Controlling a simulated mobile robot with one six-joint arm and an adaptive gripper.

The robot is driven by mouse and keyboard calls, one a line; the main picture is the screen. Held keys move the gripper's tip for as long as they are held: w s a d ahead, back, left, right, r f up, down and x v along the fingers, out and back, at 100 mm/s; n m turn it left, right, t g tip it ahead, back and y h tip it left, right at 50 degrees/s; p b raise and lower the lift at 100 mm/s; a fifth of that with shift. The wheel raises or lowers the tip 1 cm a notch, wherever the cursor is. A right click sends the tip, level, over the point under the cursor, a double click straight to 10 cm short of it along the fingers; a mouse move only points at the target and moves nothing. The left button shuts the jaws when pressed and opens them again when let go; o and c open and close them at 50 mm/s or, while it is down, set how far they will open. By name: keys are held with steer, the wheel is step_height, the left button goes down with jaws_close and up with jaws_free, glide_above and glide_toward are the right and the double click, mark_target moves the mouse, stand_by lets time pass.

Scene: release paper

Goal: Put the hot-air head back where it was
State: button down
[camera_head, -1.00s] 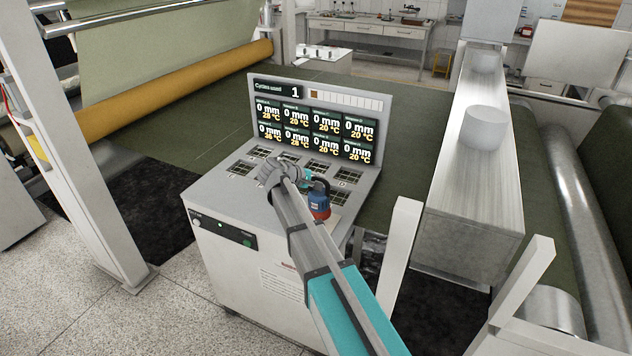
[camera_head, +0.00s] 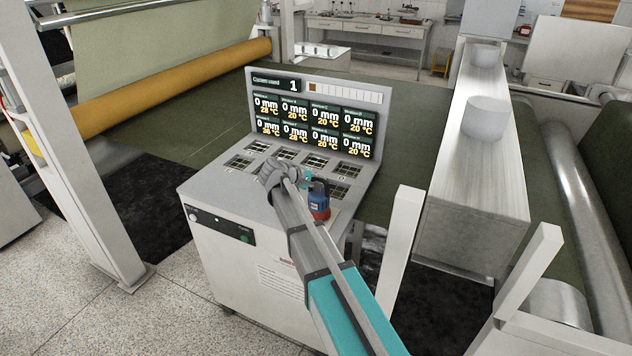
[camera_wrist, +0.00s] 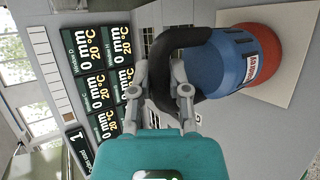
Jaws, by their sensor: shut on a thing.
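The hot-air head (camera_head: 318,200) is a blue body with a red band and a dark curved handle. It is at the right front of the grey console's top, partly behind my arm in the head view. In the wrist view the hot-air head (camera_wrist: 222,65) is large, with its red end against a pale square plate (camera_wrist: 290,45). My gripper (camera_wrist: 178,80) is shut on the dark handle. In the head view my gripper (camera_head: 294,176) is mostly hidden by my own wrist. I cannot tell whether the head rests on the plate or hangs just above it.
The console's upright panel (camera_head: 318,112) with its readouts stands behind the gripper. Several square grilled windows (camera_head: 285,154) lie in its top, left of and behind the head. A white post (camera_head: 403,240) stands close on the right.

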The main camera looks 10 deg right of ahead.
stand_by(0.4)
steer(key=c, duration=0.6)
jaws_free()
steer(key=shift+s+a+r+p, duration=0.25)
steer(key=shift+a+r+p, duration=0.1)
steer(key=shift+a+r, duration=0.05)
steer(key=p+v, duration=0.5)
steer(key=v, duration=0.5)
steer(key=shift+s+a+r, duration=0.15)
steer(key=shift+a+r, duration=0.05)
steer(key=shift+a, duration=0.15)
